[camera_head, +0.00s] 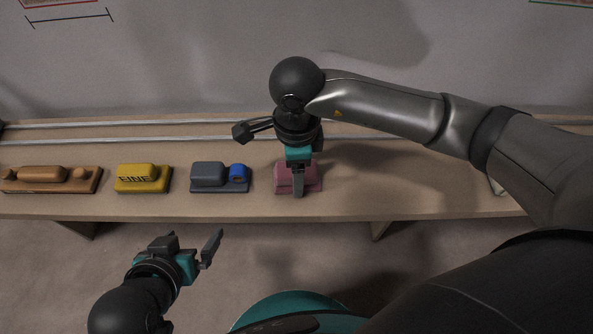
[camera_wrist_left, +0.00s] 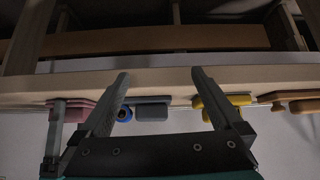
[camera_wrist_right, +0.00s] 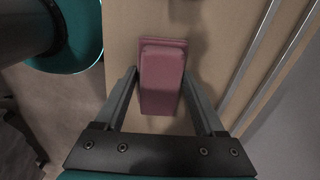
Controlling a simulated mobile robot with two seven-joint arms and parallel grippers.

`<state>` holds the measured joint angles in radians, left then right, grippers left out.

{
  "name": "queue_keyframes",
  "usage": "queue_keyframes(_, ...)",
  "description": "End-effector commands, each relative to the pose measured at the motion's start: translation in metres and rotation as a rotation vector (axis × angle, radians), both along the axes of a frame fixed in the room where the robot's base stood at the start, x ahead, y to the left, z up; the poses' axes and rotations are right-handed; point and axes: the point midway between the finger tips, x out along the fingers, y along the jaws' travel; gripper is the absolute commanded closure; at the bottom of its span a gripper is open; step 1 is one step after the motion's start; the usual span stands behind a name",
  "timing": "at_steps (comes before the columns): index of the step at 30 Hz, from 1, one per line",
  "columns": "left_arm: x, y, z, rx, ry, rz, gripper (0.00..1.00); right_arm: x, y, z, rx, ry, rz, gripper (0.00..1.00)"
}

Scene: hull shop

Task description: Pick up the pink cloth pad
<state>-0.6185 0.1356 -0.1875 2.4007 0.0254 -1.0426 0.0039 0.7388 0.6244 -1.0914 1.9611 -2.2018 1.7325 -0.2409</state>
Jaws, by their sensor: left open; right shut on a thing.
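The pink cloth pad (camera_head: 313,181) is a raised pink block on a wider pink base, lying on the wooden shelf. My right gripper (camera_head: 298,190) is over it from above and hides part of it in the head view. In the right wrist view the pad (camera_wrist_right: 162,80) lies between the two fingers of the right gripper (camera_wrist_right: 165,78), which are shut on its sides. The pad appears to rest on the shelf. My left gripper (camera_head: 208,248) is open and empty in front of the shelf. In the left wrist view its fingers (camera_wrist_left: 158,78) are spread apart.
On the wooden shelf (camera_head: 400,195), left of the pad, are a grey block with a blue roll (camera_head: 208,174), a yellow block (camera_head: 143,177) and a wooden block (camera_head: 50,178). Metal rails (camera_head: 200,142) run behind them.

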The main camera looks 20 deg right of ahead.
Motion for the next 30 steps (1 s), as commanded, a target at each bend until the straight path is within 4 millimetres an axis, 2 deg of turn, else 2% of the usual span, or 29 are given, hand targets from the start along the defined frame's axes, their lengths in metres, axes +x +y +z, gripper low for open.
queue_keyframes(11,-0.005,0.006,0.002,0.019,0.043,0.008,0.0,0.0,0.0,0.008,0.0,-0.001,0.0,0.84)
queue_keyframes(19,-0.022,0.026,0.009,0.081,0.182,0.039,0.0,0.001,0.0,0.03,0.0,-0.003,0.0,0.84)
queue_keyframes(20,-0.026,0.029,0.009,0.09,0.207,0.044,0.0,0.001,0.0,0.035,0.0,-0.003,0.0,0.84)
queue_keyframes(21,-0.031,0.035,0.006,0.109,0.267,0.055,0.0,0.002,0.0,0.056,0.002,-0.006,0.001,0.84)
queue_keyframes(22,-0.036,0.04,0.003,0.122,0.308,0.063,0.0,0.002,0.0,0.068,0.002,-0.009,0.002,0.84)
queue_keyframes(30,-0.038,0.039,-0.048,0.132,0.375,0.056,0.0,0.001,0.0,0.119,0.001,-0.004,0.001,0.84)
